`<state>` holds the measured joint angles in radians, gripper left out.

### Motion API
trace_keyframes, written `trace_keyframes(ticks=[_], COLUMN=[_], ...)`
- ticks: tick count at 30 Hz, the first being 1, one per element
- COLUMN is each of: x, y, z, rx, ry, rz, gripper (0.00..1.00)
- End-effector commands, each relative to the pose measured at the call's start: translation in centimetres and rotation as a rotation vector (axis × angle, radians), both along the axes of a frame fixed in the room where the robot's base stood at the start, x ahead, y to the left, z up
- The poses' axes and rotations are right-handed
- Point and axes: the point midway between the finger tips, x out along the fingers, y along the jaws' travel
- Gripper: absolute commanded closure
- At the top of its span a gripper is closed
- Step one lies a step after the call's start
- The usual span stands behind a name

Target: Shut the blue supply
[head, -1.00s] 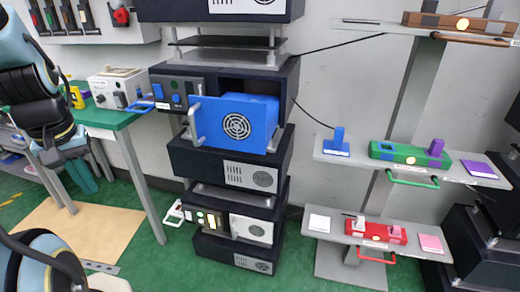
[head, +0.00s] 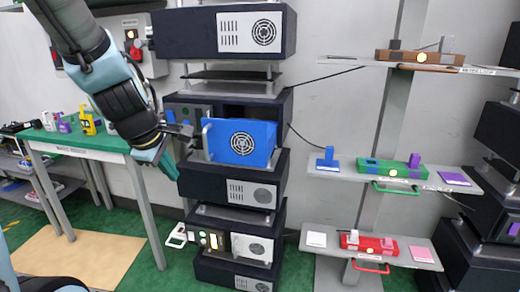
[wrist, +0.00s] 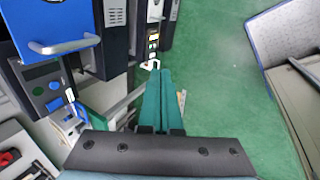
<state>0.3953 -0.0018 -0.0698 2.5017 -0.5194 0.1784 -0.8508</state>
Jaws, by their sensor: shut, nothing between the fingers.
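The blue supply (head: 240,142) is a blue box with a round fan grille and a pale handle on its front. It sticks out of its bay in the dark rack. In the wrist view, the blue supply (wrist: 45,18) is at the top left with its handle below. My gripper (head: 173,174) points down just left of the supply's front, apart from the handle as far as I can tell. In the wrist view, my gripper (wrist: 153,72) has its two teal fingers together and empty, over the floor. The supply's rear is hidden in the bay.
A green-topped table (head: 80,140) stands at the left. Shelves with green (head: 388,170) and red (head: 365,243) units stand at the right.

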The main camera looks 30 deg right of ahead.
Motion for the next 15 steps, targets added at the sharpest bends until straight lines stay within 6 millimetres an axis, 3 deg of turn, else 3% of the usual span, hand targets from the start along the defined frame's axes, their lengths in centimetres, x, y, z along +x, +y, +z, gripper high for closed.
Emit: trace_keyframes(ticks=[9,15], x=[-1.6,-3.9], y=[-11.0,-15.5], z=[3.8,5.7], rx=[-0.525,-0.807], ry=[0.165,0.352], rz=[0.653,1.032], gripper=[1.0,1.0])
